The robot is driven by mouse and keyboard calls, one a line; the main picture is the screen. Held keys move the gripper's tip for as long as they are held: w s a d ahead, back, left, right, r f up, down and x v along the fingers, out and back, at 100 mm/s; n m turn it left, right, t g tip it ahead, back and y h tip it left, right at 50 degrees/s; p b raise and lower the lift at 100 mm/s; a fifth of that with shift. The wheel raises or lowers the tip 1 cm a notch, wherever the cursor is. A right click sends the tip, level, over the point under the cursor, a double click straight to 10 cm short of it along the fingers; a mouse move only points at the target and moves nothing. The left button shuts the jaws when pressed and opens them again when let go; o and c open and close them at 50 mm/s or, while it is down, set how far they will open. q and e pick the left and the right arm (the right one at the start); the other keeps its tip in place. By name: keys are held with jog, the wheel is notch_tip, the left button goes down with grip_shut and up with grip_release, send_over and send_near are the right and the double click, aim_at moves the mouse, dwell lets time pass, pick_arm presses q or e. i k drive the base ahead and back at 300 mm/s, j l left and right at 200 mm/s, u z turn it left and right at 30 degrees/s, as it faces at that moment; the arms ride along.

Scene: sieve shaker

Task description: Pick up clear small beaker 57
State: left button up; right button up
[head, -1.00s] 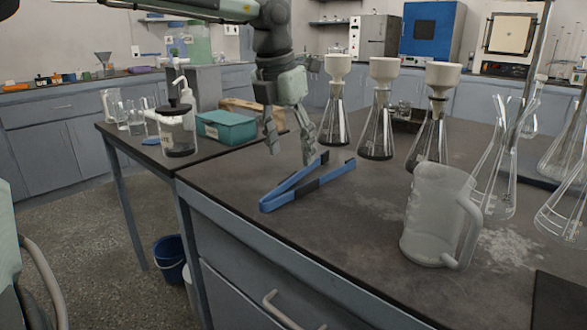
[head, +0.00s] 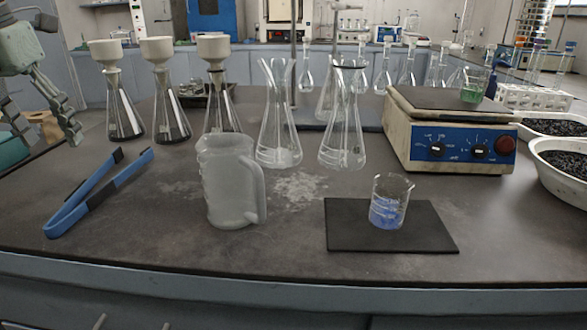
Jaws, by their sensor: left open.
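A clear small beaker (head: 389,204) with blue markings stands upright on a black square mat (head: 345,236) at the right front of the bench in the head view. My left gripper (head: 50,122) is open and empty at the far left edge, above the bench and far from the beaker on the mat. Part of that gripper is cut off by the frame. My right gripper is not in view.
A frosted pitcher (head: 228,190) stands left of the mat. Blue tongs (head: 98,193) lie at the left. Clear flasks (head: 279,120) and funnel-topped flasks (head: 165,105) stand behind. The hotplate (head: 445,140) and white bowls of dark grains (head: 562,165) are at the right.

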aim_at(391, 193)
jog(key=k, duration=1)
